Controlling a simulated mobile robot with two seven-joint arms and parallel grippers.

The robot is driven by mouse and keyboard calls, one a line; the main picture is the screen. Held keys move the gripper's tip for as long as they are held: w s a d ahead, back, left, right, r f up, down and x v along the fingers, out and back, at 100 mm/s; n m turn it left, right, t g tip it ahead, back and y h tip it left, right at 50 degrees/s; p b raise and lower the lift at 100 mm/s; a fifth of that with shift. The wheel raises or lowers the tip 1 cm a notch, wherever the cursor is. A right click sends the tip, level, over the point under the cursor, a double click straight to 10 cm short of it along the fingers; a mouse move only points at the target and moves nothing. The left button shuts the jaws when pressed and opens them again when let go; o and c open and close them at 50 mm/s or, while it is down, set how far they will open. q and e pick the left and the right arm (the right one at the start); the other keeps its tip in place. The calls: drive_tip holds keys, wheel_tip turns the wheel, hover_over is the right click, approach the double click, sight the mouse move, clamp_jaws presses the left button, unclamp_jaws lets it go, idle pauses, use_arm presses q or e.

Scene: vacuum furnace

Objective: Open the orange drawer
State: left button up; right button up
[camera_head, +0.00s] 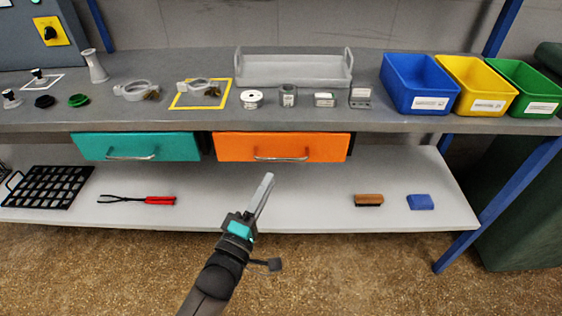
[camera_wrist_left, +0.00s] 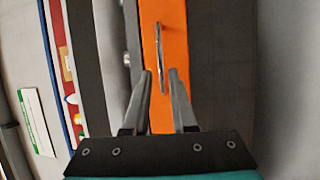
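The orange drawer (camera_head: 235,146) is under the workbench top, right of the teal drawer, and its front looks closed. Its silver bar handle (camera_head: 280,158) runs along the lower middle of the front. My left gripper (camera_head: 267,179) is just below and in front of the handle, pointing up toward it. In the left wrist view, the orange front (camera_wrist_left: 177,40) stands upright, with the handle (camera_wrist_left: 160,62) just beyond the gap between my fingertips (camera_wrist_left: 160,75). The fingers are apart with nothing held, and contact with the handle is not visible. My right gripper is out of view.
The teal drawer (camera_head: 180,147) is at the left. The lower shelf (camera_head: 300,205) holds a black rack (camera_head: 48,187), red-handled pliers (camera_head: 150,200), a brush (camera_head: 368,200) and a blue block (camera_head: 420,202). The workbench top (camera_head: 330,112) carries small parts and bins. Floor in front is clear.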

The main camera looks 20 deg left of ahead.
sight(281, 158)
use_arm(q)
drive_tip(key=b+x, duration=0.2)
drive_tip(key=x, duration=0.6)
drive_tip(key=shift+w, duration=0.15)
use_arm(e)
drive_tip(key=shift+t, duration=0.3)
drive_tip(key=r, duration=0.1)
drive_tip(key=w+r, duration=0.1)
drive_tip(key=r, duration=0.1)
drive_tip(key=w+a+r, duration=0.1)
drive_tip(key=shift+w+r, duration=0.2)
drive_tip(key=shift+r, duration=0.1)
use_arm(q)
drive_tip(key=shift+c, duration=0.2)
clamp_jaws()
